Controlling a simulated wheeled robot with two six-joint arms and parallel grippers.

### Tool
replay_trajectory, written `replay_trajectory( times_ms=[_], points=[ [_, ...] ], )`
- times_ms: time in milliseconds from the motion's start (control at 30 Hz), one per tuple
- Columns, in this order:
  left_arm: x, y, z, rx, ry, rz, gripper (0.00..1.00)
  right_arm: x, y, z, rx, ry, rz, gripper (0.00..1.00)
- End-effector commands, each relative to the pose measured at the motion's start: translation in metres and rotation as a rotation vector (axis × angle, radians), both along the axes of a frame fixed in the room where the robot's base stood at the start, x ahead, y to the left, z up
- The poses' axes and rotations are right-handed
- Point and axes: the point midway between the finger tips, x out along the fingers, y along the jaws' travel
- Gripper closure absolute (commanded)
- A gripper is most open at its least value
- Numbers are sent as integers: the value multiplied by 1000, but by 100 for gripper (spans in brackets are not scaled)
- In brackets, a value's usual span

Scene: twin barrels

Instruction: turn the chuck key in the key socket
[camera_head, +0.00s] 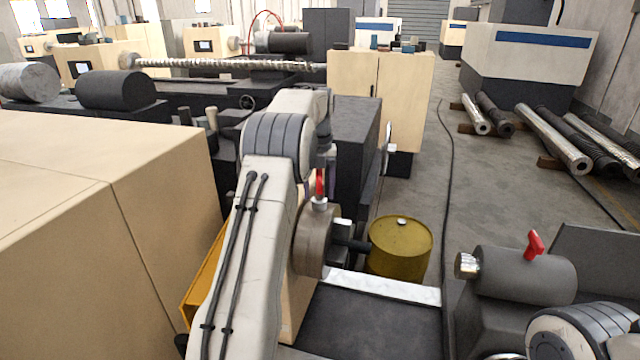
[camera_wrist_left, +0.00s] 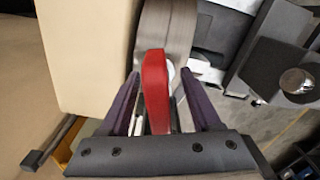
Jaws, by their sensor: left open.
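The chuck key has a red handle (camera_head: 320,184) and stands upright at the top of the round grey-brown chuck (camera_head: 311,240). A pale collar shows at its foot, where the key socket would be; the socket itself is hidden. My left gripper (camera_head: 326,165) points down over the key, partly hidden by its own arm. In the left wrist view the red handle (camera_wrist_left: 155,90) lies between the two purple fingers (camera_wrist_left: 158,84). The fingers are spread, with a gap visible on each side of the handle. My right gripper is out of view.
A dark tailstock (camera_head: 525,274) with a red lever (camera_head: 534,245) stands at the right. A yellow barrel (camera_head: 400,248) stands behind the lathe bed (camera_head: 368,318). A large beige cabinet (camera_head: 70,230) fills the left side. Metal bars (camera_head: 550,140) lie on the floor at the far right.

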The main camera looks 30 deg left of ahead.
Motion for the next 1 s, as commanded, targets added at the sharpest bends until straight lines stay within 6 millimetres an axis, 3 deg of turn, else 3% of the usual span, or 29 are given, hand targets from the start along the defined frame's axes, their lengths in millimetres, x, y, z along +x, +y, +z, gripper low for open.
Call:
replay_trajectory(
  times_ms=[233,567,1000],
  points=[
    [1,0,18,2,-5,0,36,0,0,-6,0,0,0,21],
    [1,0,82,1,-4,0,36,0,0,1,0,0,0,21],
    [1,0,102,1,-1,0,36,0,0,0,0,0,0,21]
  ],
)
